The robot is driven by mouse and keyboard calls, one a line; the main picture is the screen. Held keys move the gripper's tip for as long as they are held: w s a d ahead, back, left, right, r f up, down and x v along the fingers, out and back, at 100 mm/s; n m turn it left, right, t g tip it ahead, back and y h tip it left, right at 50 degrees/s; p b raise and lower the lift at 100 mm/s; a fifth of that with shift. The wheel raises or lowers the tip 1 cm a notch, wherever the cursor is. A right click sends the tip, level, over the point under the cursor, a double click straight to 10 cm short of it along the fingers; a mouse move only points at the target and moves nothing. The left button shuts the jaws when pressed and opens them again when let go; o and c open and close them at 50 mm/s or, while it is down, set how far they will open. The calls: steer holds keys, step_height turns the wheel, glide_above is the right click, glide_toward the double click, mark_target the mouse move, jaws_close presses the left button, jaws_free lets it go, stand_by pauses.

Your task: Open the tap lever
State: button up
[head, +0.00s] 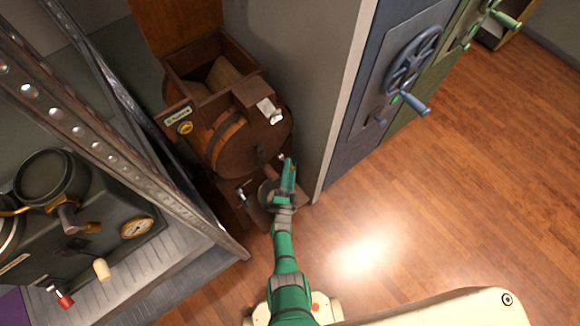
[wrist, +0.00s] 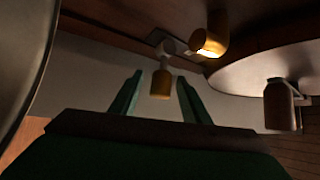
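My gripper (head: 289,174) is in front of the lower part of a wooden barrel machine (head: 238,150) in the head view. In the wrist view its two green fingers (wrist: 158,97) stand apart, open. An amber handle with a grey stem (wrist: 162,84) shows between them, with no visible contact; it looks like a lever, but I cannot tell for certain that it is the tap lever. A second amber cylinder (wrist: 210,43) hangs up and right of it. In the head view my arm and gripper hide part of the barrel's lower front.
A brown handle (wrist: 279,104) juts from a pale disc (wrist: 262,78) on the right. A metal frame (head: 115,140) and a machine with a gauge (head: 136,228) stand left. A blue wheel-handled door (head: 385,85) is right. The wooden floor (head: 450,200) is clear at right.

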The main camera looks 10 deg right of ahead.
steer(key=shift+a, duration=0.1)
steer(key=v, duration=1)
steer(key=shift+s+f, duration=0.15)
steer(key=shift+s, duration=0.25)
